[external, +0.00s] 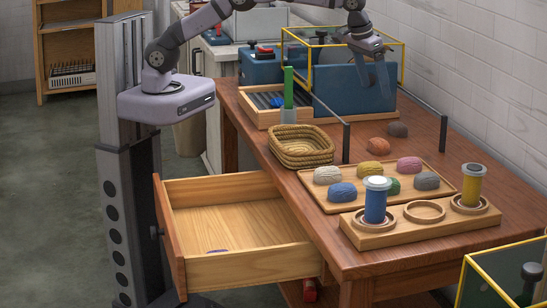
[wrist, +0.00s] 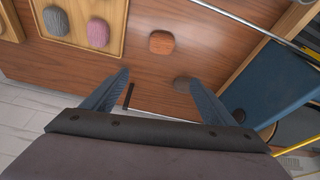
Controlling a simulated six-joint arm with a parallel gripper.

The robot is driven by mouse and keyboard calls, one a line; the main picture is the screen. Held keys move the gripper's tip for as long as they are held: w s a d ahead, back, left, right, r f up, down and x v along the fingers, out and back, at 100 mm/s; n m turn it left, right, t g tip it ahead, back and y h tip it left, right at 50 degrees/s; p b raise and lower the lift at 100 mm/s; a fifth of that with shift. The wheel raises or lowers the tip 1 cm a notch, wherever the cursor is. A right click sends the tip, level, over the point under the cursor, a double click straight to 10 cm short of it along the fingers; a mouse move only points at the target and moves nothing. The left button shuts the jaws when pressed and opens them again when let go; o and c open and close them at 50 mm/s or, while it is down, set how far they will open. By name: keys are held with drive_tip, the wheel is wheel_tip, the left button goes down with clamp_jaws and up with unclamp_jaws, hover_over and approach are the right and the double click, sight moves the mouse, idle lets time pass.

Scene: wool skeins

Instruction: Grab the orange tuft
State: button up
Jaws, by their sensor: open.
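The orange tuft (external: 378,143) lies on the bare wooden table, behind the tray of skeins in the external view. In the wrist view the orange tuft (wrist: 161,43) is at upper middle, ahead of the fingertips and apart from them. My gripper (external: 374,82) is open and empty, high above the back of the table in front of the blue panel. Its two spread fingers also show in the wrist view (wrist: 155,78). A brown tuft (external: 398,129) lies just behind the orange one; in the wrist view it is partly hidden by the right finger.
A wooden tray (external: 445,193) holds several coloured skeins. A woven basket (external: 302,147) stands at its left. A holder (external: 385,238) with blue and yellow canisters is in front. Thin dark posts (external: 346,143) rise near the tufts. A yellow-framed case (external: 403,65) and blue panel stand behind.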

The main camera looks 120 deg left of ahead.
approach(378, 139)
drive_tip(key=f, duration=0.2)
drive_tip(key=shift+w+p+x, duration=0.15)
drive_tip(key=shift+p+x, duration=0.5)
drive_tip(key=shift+x, duration=1.1)
drive_tip(key=shift+w+p+x, duration=0.15)
drive_tip(key=shift+p+x, duration=0.5)
drive_tip(key=shift+x, duration=1.15)
drive_tip(key=shift+a+r, duration=0.1)
drive_tip(key=shift+a, duration=0.05)
drive_tip(key=c, duration=1.1)
